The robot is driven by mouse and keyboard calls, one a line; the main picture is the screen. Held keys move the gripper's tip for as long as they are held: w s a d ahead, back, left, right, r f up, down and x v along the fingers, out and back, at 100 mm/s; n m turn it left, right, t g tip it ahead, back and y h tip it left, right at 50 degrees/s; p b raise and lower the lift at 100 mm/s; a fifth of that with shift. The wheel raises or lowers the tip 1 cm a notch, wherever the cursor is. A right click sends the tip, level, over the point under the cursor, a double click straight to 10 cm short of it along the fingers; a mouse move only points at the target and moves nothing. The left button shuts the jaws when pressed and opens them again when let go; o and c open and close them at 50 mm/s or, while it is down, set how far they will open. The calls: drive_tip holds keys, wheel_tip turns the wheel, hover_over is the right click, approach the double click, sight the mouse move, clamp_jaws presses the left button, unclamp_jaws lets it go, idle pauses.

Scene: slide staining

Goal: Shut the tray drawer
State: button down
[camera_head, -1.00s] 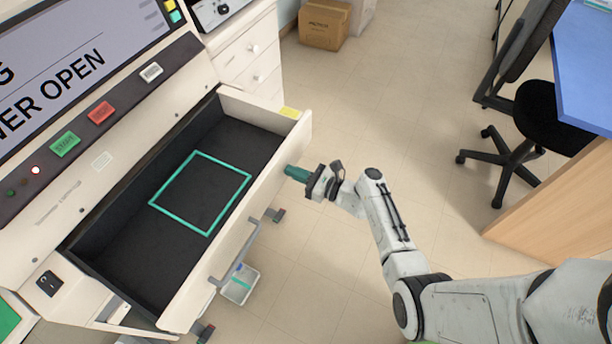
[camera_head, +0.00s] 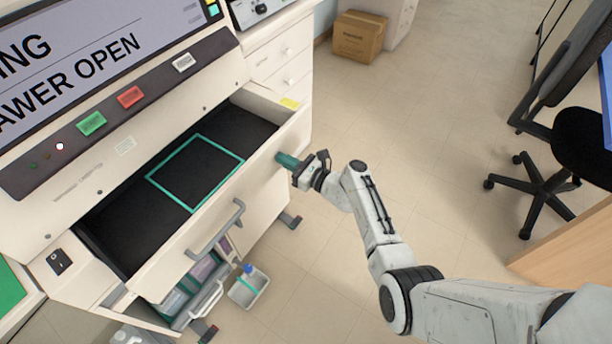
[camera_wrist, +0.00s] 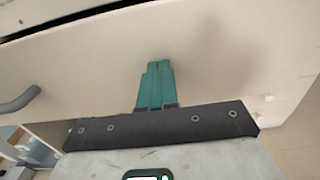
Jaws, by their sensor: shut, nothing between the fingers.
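The tray drawer (camera_head: 262,166) of the white machine is partly out, with a dark interior and a teal square outline on its floor. Its grey bar handle (camera_head: 216,232) is on the front face; part of that handle shows at the left of the wrist view (camera_wrist: 20,100). My gripper (camera_head: 279,158) is shut and empty. Its teal fingertips are at the drawer's front face, right of the handle, and appear to touch it. In the wrist view the closed fingers (camera_wrist: 155,82) point at the pale front panel.
The machine's screen (camera_head: 70,60) reads "DRAWER OPEN" in part. A cardboard box (camera_head: 359,37) and a black chair (camera_head: 560,150) stand on the floor, with clear floor between.

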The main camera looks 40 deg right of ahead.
sight(253, 150)
drive_tip(key=b+x, duration=0.6)
drive_tip(key=x, duration=0.5)
drive_tip(key=shift+w+a+f, duration=0.15)
drive_tip(key=shift+w, duration=0.45)
drive_tip(key=shift+w+a+r, duration=0.1)
drive_tip(key=shift+w+r, duration=0.15)
drive_tip(key=shift+r, duration=0.15)
